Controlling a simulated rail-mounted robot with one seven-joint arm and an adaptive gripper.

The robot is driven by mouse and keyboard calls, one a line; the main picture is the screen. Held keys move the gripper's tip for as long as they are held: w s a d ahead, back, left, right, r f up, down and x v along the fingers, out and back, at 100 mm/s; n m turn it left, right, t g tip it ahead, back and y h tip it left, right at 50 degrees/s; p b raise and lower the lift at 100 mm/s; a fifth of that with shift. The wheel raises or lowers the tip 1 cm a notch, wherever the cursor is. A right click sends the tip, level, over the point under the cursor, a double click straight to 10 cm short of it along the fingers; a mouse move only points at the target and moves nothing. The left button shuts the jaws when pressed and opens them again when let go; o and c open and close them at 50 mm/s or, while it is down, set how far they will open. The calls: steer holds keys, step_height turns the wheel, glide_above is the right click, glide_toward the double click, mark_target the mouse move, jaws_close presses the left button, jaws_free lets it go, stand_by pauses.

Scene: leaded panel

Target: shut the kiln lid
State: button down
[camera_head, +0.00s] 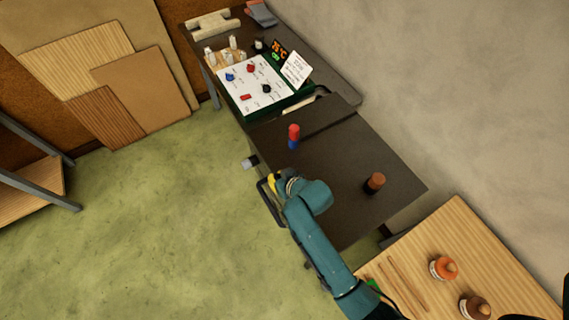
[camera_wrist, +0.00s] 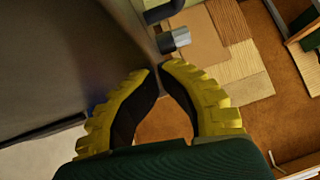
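No part is plainly the kiln lid; I cannot tell which surface it is. A wide dark slab (camera_head: 335,165) lies flat in the middle of the head view. A black bar (camera_head: 265,202), perhaps a handle, is at its near left side, beside my gripper (camera_head: 272,184). A short grey cylinder (camera_head: 250,162) sticks out from the slab's left side. It also shows in the wrist view (camera_wrist: 174,40), just beyond my fingertips, beside a black bar (camera_wrist: 163,11). My gripper (camera_wrist: 160,67) has its yellow fingers together at the tips, with nothing visible between them.
A red-and-blue piece (camera_head: 293,137) and a brown knob-like piece (camera_head: 375,182) stand on the slab. A wooden table (camera_head: 465,245) with jars is at lower right. Green floor is clear at left.

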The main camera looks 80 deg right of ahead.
step_height(320, 180, up, 4)
steer(key=p, duration=0.5)
steer(key=shift+a+r, duration=0.15)
steer(key=shift+r, duration=0.1)
steer(key=b+v, duration=0.1)
steer(key=v, duration=0.8)
steer(key=shift+a+r+b, duration=0.15)
steer(key=shift+a+b, duration=0.15)
steer(key=shift+a, duration=0.1)
steer(key=shift+w, duration=0.2)
